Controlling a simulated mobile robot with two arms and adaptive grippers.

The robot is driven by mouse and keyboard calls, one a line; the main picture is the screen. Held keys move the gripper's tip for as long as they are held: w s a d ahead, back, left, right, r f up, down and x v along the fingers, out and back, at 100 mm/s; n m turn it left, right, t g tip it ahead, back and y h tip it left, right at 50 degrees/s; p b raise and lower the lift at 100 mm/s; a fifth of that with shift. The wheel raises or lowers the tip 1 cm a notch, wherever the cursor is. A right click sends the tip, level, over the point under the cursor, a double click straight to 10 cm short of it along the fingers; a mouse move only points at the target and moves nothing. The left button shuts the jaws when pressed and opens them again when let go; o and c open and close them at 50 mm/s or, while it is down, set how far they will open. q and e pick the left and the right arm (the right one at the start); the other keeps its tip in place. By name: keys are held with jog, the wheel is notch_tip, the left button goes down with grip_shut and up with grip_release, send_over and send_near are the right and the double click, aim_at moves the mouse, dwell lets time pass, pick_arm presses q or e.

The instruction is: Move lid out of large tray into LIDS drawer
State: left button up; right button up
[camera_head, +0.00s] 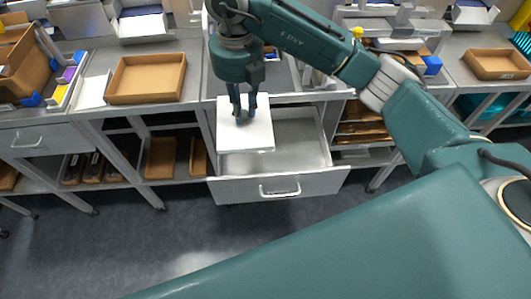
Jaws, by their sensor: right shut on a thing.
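My right gripper (241,114) points down and is shut on a flat white lid (255,137). The lid hangs over the left part of an open drawer (302,157) below the counter. The drawer is grey with a bar handle on its front, and its visible right part is empty. The lid and gripper hide its left part. No label is readable on the drawer. A grey tray-like surface on the counter behind the gripper is largely hidden by my arm, so I cannot tell whether it is the large tray. My left gripper is not in view.
A brown cardboard tray (147,79) stands on the counter to the left, and another brown tray (497,64) at the far right. Shelves under the counter hold brown boxes (160,158). The floor (130,245) in front is clear.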

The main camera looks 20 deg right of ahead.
notch_tip(320, 180, down, 19)
jog(key=shift+f+p, duration=0.15)
jog(key=shift+p, duration=0.85)
jog(key=shift+f, duration=0.2)
jog(key=o, duration=1)
